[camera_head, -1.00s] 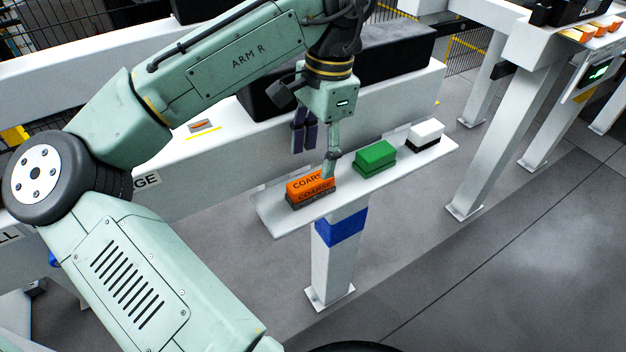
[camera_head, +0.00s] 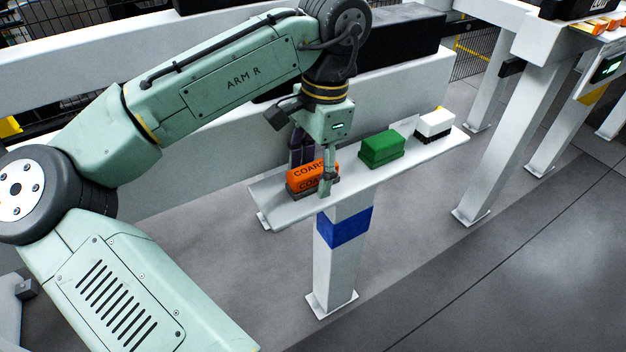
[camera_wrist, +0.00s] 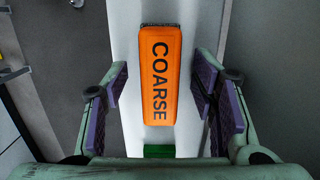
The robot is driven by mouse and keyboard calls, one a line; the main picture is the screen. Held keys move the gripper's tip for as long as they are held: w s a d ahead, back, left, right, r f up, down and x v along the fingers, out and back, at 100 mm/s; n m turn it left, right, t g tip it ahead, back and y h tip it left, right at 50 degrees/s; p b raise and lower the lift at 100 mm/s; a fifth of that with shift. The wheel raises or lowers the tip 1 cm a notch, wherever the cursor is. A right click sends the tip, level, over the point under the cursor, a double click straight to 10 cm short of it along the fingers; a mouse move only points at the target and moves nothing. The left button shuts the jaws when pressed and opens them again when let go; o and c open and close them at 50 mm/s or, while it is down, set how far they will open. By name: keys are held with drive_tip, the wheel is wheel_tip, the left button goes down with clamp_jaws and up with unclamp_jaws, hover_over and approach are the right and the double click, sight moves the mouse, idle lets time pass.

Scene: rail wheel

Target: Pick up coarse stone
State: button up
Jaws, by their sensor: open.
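The coarse stone (camera_head: 304,174) is an orange block with a dark lower part, lettered COARSE. It lies at the left part of a narrow white shelf (camera_head: 270,213). My gripper (camera_head: 313,168) is down at the stone in the head view and hides part of it. In the wrist view, the orange stone (camera_wrist: 159,75) lies between the two purple-padded fingers (camera_wrist: 160,95), with a gap on each side. The gripper is open and holds nothing.
A green block (camera_head: 382,148) stands right of the orange stone, and a white block with a dark base (camera_head: 434,124) stands farther right. The shelf rests on a post with a blue band (camera_head: 343,227). A white beam runs behind.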

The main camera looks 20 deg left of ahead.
sight(310, 173)
drive_tip(key=shift+c, duration=0.5)
clamp_jaws()
drive_tip(key=shift+r, duration=0.1)
drive_tip(key=shift+r, duration=0.4)
drive_tip(key=r, duration=0.1)
drive_tip(key=s+r+b, duration=0.1)
drive_tip(key=shift+d+r, duration=0.1)
drive_tip(key=shift+r, duration=0.2)
drive_tip(key=s+d+b, duration=0.1)
drive_tip(key=s+d, duration=0.1)
drive_tip(key=s, duration=0.5)
drive_tip(key=s+d+r+b, duration=0.1)
drive_tip(key=s+d, duration=0.1)
drive_tip(key=s, duration=0.5)
drive_tip(key=shift+s+d+r, duration=0.15)
drive_tip(key=shift+d+r, duration=0.05)
drive_tip(key=shift+r, duration=0.05)
